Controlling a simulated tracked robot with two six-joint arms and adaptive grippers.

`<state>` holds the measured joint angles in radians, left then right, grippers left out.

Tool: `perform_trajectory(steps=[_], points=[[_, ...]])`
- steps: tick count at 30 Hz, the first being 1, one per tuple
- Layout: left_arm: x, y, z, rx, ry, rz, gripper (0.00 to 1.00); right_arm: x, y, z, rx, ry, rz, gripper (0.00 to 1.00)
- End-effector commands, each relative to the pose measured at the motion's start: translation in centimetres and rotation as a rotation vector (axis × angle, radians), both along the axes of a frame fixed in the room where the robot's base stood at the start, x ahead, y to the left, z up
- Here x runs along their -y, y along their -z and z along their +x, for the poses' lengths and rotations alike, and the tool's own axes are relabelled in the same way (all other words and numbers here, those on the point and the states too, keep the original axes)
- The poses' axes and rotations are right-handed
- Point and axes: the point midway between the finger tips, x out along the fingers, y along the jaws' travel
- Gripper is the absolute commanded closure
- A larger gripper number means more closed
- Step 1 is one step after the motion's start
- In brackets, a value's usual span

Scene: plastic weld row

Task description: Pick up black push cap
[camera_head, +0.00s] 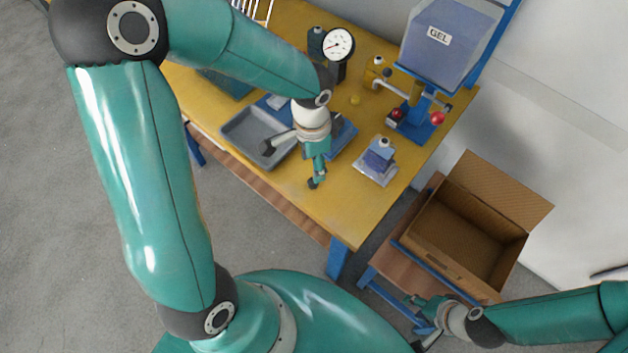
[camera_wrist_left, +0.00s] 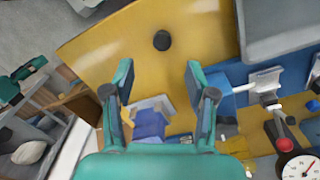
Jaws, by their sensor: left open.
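A round black cap (camera_wrist_left: 162,40) lies on the yellow table top in the left wrist view. It sits beyond the fingertips and roughly midway between them, with bare table around it. I cannot make it out separately in the head view, where my left gripper covers that part of the table. My left gripper (camera_head: 292,166) is above the table, fingers spread and empty; it also shows in the left wrist view (camera_wrist_left: 159,82). My right gripper (camera_head: 418,322) is low at the right, away from the table, with its fingers apart and nothing visible between them.
A grey tray (camera_head: 236,126) lies left of my left gripper on the yellow table (camera_head: 352,212). A blue block on a pale plate (camera_head: 377,160), a dial gauge (camera_head: 338,44) and a blue press stand with a GEL container (camera_head: 448,40) are nearby. An open cardboard box (camera_head: 470,225) stands right of the table.

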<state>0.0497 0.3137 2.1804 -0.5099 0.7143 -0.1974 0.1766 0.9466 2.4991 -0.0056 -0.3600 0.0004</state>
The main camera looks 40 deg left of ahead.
Motion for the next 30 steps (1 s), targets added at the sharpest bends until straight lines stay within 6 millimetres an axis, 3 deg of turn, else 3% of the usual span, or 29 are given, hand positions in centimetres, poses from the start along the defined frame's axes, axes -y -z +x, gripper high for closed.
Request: perform_trajectory(steps=[3, 11, 19, 28, 30], points=[[0.1, 1.7, -0.1, -0.004, 0.001, 0.0, 0.43, 0.0, 0.1, 0.0, 0.0, 0.0, 0.0, 0.6], [0.0, 3.2, 0.0, -0.003, 0.001, -0.001, 0.43, 0.0, -0.1, 0.0, 0.0, 0.0, 0.0, 0.6], [-0.2, 7.0, 0.0, -0.004, 0.002, 0.0, 0.43, 0.0, -0.2, 0.0, 0.0, 0.0, 0.0, 0.6], [-0.2, 7.6, 0.1, 0.0, 0.002, -0.001, 0.43, 0.0, -0.2, 0.0, 0.0, 0.0, 0.0, 0.6], [-0.1, 7.5, 0.1, 0.0, 0.002, -0.001, 0.52, 0.0, -0.2, 0.0, 0.0, 0.0, 0.0, 0.6]])
